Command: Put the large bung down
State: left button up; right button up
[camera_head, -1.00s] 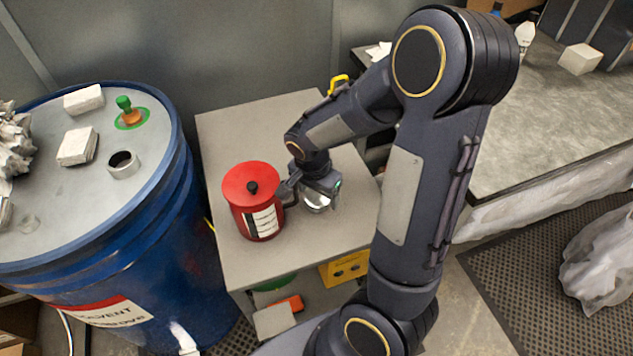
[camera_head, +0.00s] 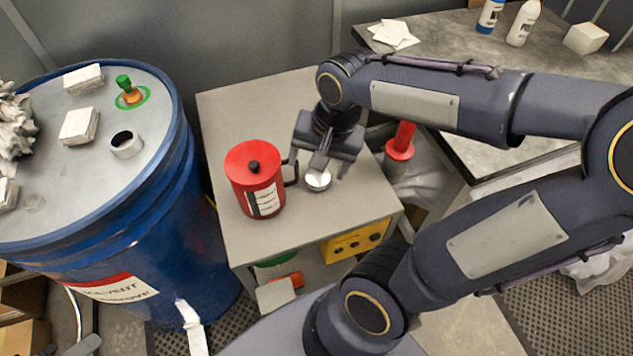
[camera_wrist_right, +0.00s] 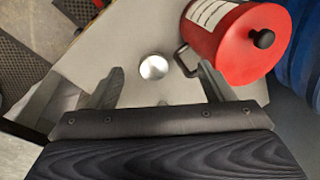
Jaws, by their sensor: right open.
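The large bung (camera_head: 318,180) is a round, shiny silver piece on the grey top of a small cart (camera_head: 235,115). It stands just right of the red can. It also shows in the right wrist view (camera_wrist_right: 154,67), between and a little beyond my fingertips. My right gripper (camera_head: 318,167) is above the bung, with its fingers apart and nothing between them that it grips. In the right wrist view my right gripper (camera_wrist_right: 161,72) has a finger on each side, clear of the bung. My left gripper is not in view.
The cart's back left is clear.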

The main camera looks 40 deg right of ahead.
jog(key=s+a+r+n+t+y, duration=0.1)
jog(key=s+a+n+t+y, duration=0.1)
jog(key=s+a+n, duration=0.4)
jog(key=shift+s+r+n+t+y, duration=0.3)
jog(key=shift+s+n+t, duration=0.35)
jog(key=shift+n, duration=0.45)
